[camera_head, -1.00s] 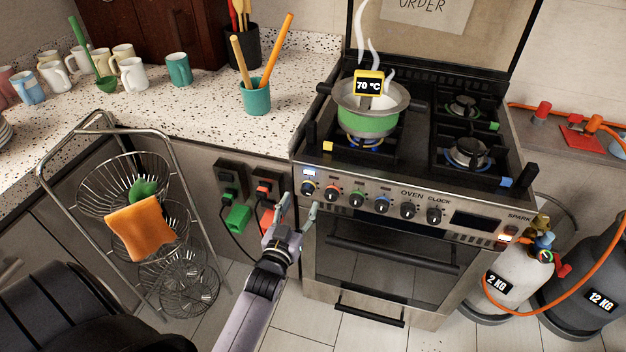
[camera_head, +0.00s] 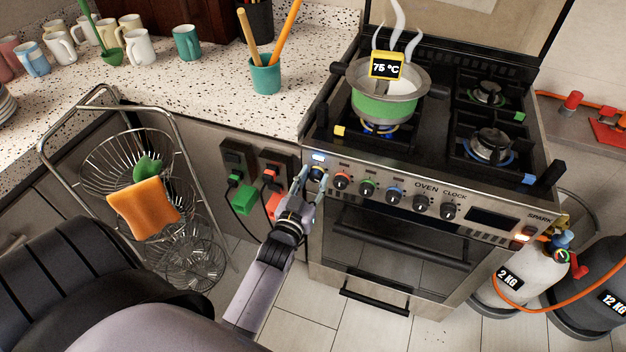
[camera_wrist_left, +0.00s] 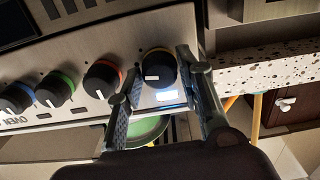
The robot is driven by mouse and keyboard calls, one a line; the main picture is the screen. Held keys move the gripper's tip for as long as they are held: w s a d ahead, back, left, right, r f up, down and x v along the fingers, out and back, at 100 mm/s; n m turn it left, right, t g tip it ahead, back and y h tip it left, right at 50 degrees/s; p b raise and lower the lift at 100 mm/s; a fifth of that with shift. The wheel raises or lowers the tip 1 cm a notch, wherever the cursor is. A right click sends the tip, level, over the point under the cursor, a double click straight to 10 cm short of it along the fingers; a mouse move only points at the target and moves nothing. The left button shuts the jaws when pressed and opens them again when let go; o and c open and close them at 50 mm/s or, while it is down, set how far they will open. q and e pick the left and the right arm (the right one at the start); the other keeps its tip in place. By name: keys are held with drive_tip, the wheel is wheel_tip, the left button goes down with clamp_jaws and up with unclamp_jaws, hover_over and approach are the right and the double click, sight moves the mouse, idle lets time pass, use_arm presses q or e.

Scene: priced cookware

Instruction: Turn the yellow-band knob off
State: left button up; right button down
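The yellow-band knob (camera_head: 317,174) is the leftmost knob on the stove's front panel, just under a small lit display. In the left wrist view the same dark knob (camera_wrist_left: 158,68) shows its yellowish band and a white mark. My left gripper (camera_head: 312,180) is at this knob. Its two fingers (camera_wrist_left: 157,75) stand on either side of it, open, with gaps visible in the wrist view. A green-banded pot (camera_head: 386,107) steams on the front-left burner over a blue flame, under a 75 °C tag. My right gripper is not in view.
Red (camera_head: 341,180), green (camera_head: 368,188) and blue (camera_head: 394,195) knobs follow to the right. Plugs with cords (camera_head: 242,200) are left of the gripper. A wire rack (camera_head: 180,165) with an orange cloth stands farther left. Gas cylinders (camera_head: 507,280) stand at right.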

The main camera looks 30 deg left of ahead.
use_arm(q)
drive_tip(key=c, duration=0.6)
drive_tip(key=shift+c, duration=0.2)
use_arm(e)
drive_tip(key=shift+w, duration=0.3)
